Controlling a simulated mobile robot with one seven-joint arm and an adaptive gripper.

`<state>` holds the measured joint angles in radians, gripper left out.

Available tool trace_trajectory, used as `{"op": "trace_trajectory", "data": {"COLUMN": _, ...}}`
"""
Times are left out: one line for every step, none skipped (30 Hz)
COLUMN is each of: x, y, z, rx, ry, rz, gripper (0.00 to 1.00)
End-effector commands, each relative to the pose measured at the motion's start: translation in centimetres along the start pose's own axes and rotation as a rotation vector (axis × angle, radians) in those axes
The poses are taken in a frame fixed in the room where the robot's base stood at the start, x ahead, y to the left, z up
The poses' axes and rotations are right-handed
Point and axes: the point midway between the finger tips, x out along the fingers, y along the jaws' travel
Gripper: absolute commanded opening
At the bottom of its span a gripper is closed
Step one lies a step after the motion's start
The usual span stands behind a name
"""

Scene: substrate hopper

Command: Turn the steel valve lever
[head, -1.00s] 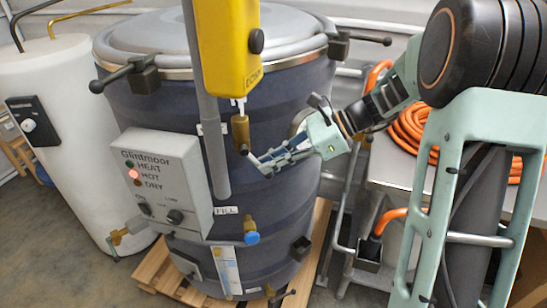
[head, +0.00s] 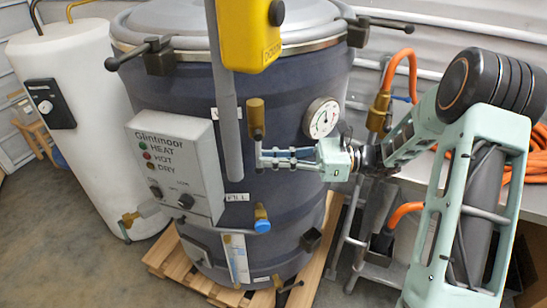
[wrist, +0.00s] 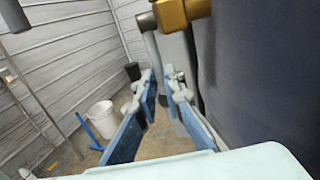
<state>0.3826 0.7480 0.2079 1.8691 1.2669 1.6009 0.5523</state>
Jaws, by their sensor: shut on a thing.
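The steel valve lever (head: 258,146) hangs down from a brass valve (head: 256,116) on the front of the dark drum-shaped hopper. My gripper (head: 262,160) reaches in from the right, and its fingertips are at the lever's lower part, shut on it. In the wrist view the brass valve (wrist: 182,10) is at the top, with the grey lever (wrist: 147,24) running down toward the fingertips (wrist: 162,78). The lever's lower end is partly hidden by the fingers.
A round gauge (head: 321,118) sits just above my gripper on the hopper wall (head: 285,205). A grey pipe (head: 226,120) and yellow box (head: 248,35) hang left of the valve. The control panel (head: 170,165) and blue-handled fill valve (head: 262,225) are nearby.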

Motion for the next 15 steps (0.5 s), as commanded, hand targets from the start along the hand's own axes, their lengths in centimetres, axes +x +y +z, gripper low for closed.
{"op": "trace_trajectory", "data": {"x": 0.11, "y": 0.01, "z": -0.03, "rx": 0.002, "ry": -0.005, "rz": 0.001, "gripper": 0.00}}
{"op": "trace_trajectory", "data": {"x": 0.13, "y": 0.01, "z": -0.03, "rx": 0.002, "ry": -0.007, "rz": 0.001, "gripper": 0.00}}
{"op": "trace_trajectory", "data": {"x": 0.15, "y": 0.02, "z": -0.02, "rx": 0.002, "ry": -0.008, "rz": 0.001, "gripper": 0.00}}
{"op": "trace_trajectory", "data": {"x": 0.16, "y": 0.03, "z": -0.01, "rx": 0.002, "ry": -0.009, "rz": 0.001, "gripper": 0.00}}
{"op": "trace_trajectory", "data": {"x": 0.17, "y": 0.03, "z": -0.01, "rx": 0.002, "ry": -0.009, "rz": 0.002, "gripper": 0.00}}
{"op": "trace_trajectory", "data": {"x": 0.18, "y": 0.04, "z": 0.00, "rx": 0.002, "ry": -0.009, "rz": 0.002, "gripper": 0.00}}
{"op": "trace_trajectory", "data": {"x": 0.19, "y": 0.04, "z": 0.00, "rx": 0.002, "ry": -0.009, "rz": 0.002, "gripper": 0.00}}
{"op": "trace_trajectory", "data": {"x": 0.20, "y": 0.05, "z": 0.00, "rx": 0.003, "ry": -0.009, "rz": 0.002, "gripper": 0.00}}
{"op": "trace_trajectory", "data": {"x": 0.20, "y": 0.05, "z": 0.00, "rx": 0.003, "ry": -0.009, "rz": 0.002, "gripper": 0.00}}
{"op": "trace_trajectory", "data": {"x": 0.21, "y": 0.05, "z": 0.00, "rx": 0.003, "ry": -0.009, "rz": 0.003, "gripper": 0.00}}
{"op": "trace_trajectory", "data": {"x": 0.21, "y": 0.06, "z": 0.00, "rx": 0.003, "ry": -0.009, "rz": 0.003, "gripper": 0.00}}
{"op": "trace_trajectory", "data": {"x": 0.22, "y": 0.06, "z": 0.00, "rx": 0.003, "ry": -0.009, "rz": 0.003, "gripper": 0.00}}
{"op": "trace_trajectory", "data": {"x": 0.23, "y": 0.06, "z": 0.01, "rx": 0.003, "ry": -0.009, "rz": 0.003, "gripper": 0.11}}
{"op": "trace_trajectory", "data": {"x": 0.23, "y": 0.07, "z": 0.01, "rx": 0.003, "ry": -0.009, "rz": 0.003, "gripper": 0.14}}
{"op": "trace_trajectory", "data": {"x": 0.23, "y": 0.07, "z": 0.00, "rx": 0.003, "ry": -0.009, "rz": 0.003, "gripper": 0.19}}
